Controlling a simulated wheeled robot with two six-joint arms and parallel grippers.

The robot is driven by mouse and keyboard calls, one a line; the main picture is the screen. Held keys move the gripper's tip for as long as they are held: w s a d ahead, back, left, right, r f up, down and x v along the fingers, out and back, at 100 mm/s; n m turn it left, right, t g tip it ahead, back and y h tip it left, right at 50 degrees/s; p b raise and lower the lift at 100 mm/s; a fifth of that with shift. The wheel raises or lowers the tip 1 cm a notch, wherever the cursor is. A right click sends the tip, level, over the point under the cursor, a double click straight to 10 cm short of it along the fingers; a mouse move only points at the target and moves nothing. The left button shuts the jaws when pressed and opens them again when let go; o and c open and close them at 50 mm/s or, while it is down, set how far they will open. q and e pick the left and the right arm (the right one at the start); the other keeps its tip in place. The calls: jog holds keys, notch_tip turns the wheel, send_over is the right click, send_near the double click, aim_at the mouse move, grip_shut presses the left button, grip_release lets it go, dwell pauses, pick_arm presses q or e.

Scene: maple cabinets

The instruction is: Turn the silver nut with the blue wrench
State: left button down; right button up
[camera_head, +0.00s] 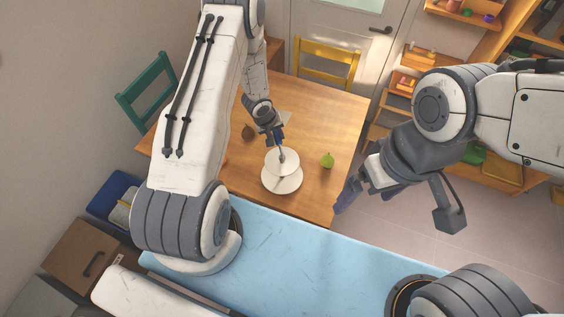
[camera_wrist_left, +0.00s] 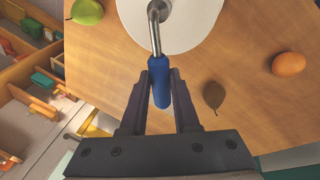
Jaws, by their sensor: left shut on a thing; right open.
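The blue wrench (camera_wrist_left: 160,88) has a blue handle and a bent silver shaft. My left gripper (camera_wrist_left: 160,98) is shut on the handle, one finger on each side; the gripper (camera_head: 276,137) also shows above the table in the head view. The shaft reaches over a white round two-tier stand (camera_head: 281,183), whose disc (camera_wrist_left: 190,38) shows at the top of the wrist view. A small silver part (camera_head: 282,155) is at the top disc's middle; I cannot tell nut from wrench end there. My right gripper (camera_head: 366,192) is open and empty, right of the table.
A green pear (camera_head: 327,160) lies right of the stand. A brown pear (camera_head: 248,132) and an orange egg-shaped thing (camera_wrist_left: 289,64) lie on the other side. The wooden table (camera_head: 335,115) is otherwise mostly clear. Green (camera_head: 147,90) and yellow (camera_head: 325,62) chairs stand at its edges.

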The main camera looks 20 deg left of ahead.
pick_arm(q)
jog(key=shift+s+a+n+b, duration=0.1)
jog(key=shift+a+n+b, duration=0.1)
jog(key=shift+n+b, duration=0.2)
jog(key=shift+p, duration=0.45)
jog(key=shift+f, duration=0.1)
jog(key=shift+f+b, duration=0.45)
jog(key=shift+f, duration=0.15)
jog(key=shift+r, duration=0.1)
